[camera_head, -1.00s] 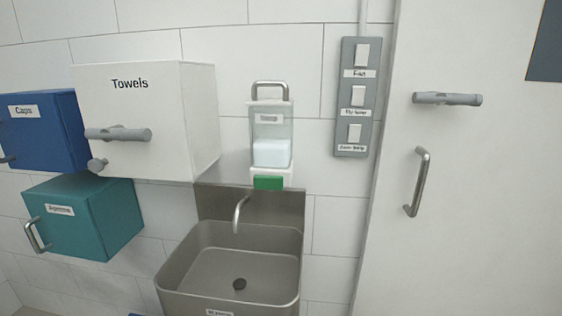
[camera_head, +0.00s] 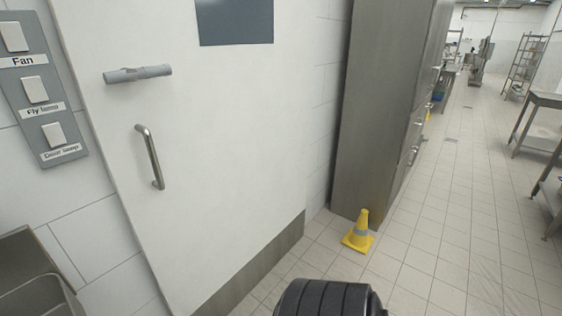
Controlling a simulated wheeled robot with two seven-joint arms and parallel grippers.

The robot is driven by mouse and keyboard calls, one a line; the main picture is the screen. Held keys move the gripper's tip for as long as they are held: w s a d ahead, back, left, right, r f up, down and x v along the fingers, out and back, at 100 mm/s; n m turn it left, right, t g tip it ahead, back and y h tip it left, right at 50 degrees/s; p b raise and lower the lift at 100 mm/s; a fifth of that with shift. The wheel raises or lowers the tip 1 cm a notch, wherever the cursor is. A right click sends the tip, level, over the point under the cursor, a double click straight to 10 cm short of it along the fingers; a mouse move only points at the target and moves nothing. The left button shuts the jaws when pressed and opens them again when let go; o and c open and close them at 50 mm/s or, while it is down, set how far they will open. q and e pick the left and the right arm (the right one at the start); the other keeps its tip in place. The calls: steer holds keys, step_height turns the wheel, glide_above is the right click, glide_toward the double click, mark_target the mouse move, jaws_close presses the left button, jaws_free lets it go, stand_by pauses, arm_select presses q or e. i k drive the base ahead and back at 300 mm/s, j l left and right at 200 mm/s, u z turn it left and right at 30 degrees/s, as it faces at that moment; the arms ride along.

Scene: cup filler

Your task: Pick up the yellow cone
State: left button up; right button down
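A black ribbed rounded part at the bottom centre of the view seems to be mine. Neither of my grippers shows in the view, so what they hold cannot be seen.
The tall cabinet (camera_head: 385,110) stands beyond the white door (camera_head: 215,170). A switch panel (camera_head: 42,90) and a sink edge (camera_head: 38,280) are at the left. Metal tables (camera_head: 545,100) and a shelf rack (camera_head: 525,65) stand at the right. The tiled floor (camera_head: 440,230) between is clear.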

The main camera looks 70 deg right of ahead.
mark_target(357, 239)
steer(key=z, duration=3.1)
steer(key=i+z, duration=0.1)
steer(key=i, duration=0.65)
steer(key=i+j+z, duration=0.1)
steer(key=i, duration=0.65)
